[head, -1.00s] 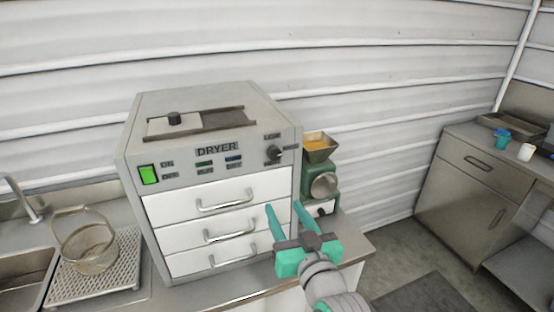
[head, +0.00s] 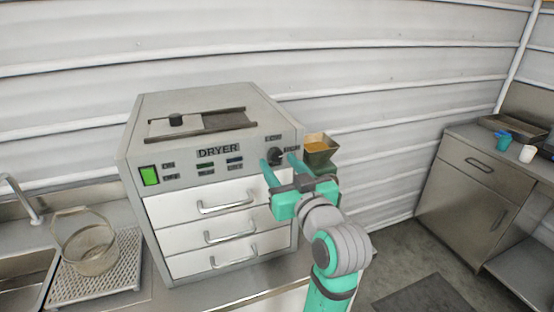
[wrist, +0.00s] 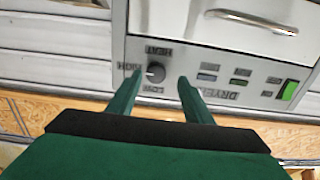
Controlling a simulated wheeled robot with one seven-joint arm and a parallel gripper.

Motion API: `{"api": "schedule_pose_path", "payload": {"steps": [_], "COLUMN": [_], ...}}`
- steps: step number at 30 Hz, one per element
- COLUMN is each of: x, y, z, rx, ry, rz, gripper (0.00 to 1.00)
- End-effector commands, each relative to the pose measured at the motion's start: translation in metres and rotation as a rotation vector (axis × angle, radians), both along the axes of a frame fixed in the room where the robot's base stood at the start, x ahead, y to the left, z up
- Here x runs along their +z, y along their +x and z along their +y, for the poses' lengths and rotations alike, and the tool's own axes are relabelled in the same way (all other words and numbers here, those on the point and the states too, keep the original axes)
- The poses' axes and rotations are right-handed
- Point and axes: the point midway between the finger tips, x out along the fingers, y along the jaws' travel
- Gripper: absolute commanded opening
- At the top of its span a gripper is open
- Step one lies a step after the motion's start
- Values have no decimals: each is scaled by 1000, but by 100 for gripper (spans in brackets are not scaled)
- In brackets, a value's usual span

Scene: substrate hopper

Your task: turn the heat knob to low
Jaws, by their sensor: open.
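The heat knob (head: 275,156) is a small dark round knob at the upper right of the grey dryer's (head: 218,138) front panel. In the wrist view, the knob (wrist: 155,72) shows upside down with labels around it, including "HEAT", "HIGH" and "LOW". My gripper (head: 278,160) is open in front of the panel, with its teal fingers pointing at the knob. In the wrist view, the fingertips (wrist: 157,82) lie on either side of the knob in the picture. I cannot tell whether they touch it. The knob's pointer is too small to read surely.
The dryer has a lit green switch (head: 149,176) and three drawers with handles (head: 227,208). A green hopper machine (head: 320,148) stands close to its right, partly hidden by my arm. The wall is behind.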

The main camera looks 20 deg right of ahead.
Motion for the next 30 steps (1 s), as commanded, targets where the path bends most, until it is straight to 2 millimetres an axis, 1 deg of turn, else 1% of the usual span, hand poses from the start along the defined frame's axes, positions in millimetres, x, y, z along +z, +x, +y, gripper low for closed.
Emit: {"api": "schedule_pose_path", "payload": {"steps": [1, 3, 7, 12, 18, 23, 24, 30], "x": [0, 0, 0, 0, 0, 0, 0, 0], "y": [7, 14, 24, 29, 31, 31, 31, 31], "z": [-2, -6, -9, -4, 0, 0, 0, 0], "rx": [-2, -9, -14, -8, -2, -2, -1, -2], "ry": [1, 0, 1, 1, 0, 0, 0, -8], "rz": [1, 1, -1, 0, 0, 0, 0, 0], "gripper": [46, 46, 46, 46, 46, 8, 5, 5]}}
